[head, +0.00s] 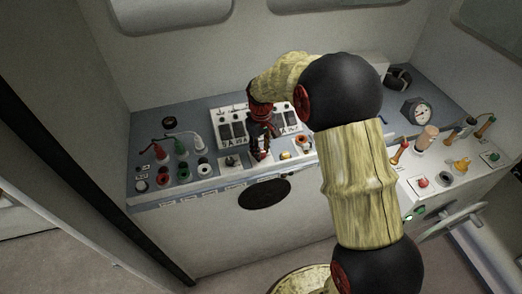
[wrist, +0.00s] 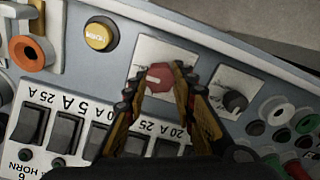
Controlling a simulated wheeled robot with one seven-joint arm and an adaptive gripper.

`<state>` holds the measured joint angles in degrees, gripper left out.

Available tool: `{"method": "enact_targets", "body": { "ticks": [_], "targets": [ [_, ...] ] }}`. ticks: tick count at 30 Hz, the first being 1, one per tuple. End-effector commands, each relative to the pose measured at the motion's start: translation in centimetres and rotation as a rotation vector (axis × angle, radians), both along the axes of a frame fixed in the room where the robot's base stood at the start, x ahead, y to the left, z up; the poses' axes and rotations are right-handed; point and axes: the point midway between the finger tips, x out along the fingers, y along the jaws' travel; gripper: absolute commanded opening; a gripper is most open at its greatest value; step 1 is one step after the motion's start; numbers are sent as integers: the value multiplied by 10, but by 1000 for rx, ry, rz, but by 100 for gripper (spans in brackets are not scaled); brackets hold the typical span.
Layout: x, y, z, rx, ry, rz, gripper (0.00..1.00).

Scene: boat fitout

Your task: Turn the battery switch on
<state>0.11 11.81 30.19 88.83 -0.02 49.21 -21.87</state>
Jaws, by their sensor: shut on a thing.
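The battery switch appears to be the red knob (wrist: 163,95) on a white plate (wrist: 166,52), in the middle of the wrist view. A pale mark runs across the knob's face, pointing to the left in that view. My gripper (wrist: 164,82) is shut on the knob, one fingertip at each side of it. In the head view my gripper (head: 262,148) reaches down to the console front, just below the breaker panel, and mostly hides the knob. No label for the knob is readable.
A black knob (wrist: 235,101) and a yellow horn button (wrist: 99,36) sit on either side. A breaker panel (head: 231,130) with several rocker switches stands close behind. A gauge (head: 416,111) is at the right.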

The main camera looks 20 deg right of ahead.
Motion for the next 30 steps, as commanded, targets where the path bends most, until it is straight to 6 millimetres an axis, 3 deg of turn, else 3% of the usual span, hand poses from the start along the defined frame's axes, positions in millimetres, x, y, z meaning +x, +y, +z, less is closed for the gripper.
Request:
{"method": "enact_targets", "body": {
  "ticks": [10, 11, 12, 21, 30],
  "targets": [
    [1, 0, 1, 1, -4, -4, 1],
    [1, 0, 1, 1, -4, -4, 26],
    [1, 0, 1, 1, -4, -4, 29],
    [1, 0, 0, 1, -2, -3, 44],
    [1, 0, 2, 1, -2, -2, 44]
  ]
}}
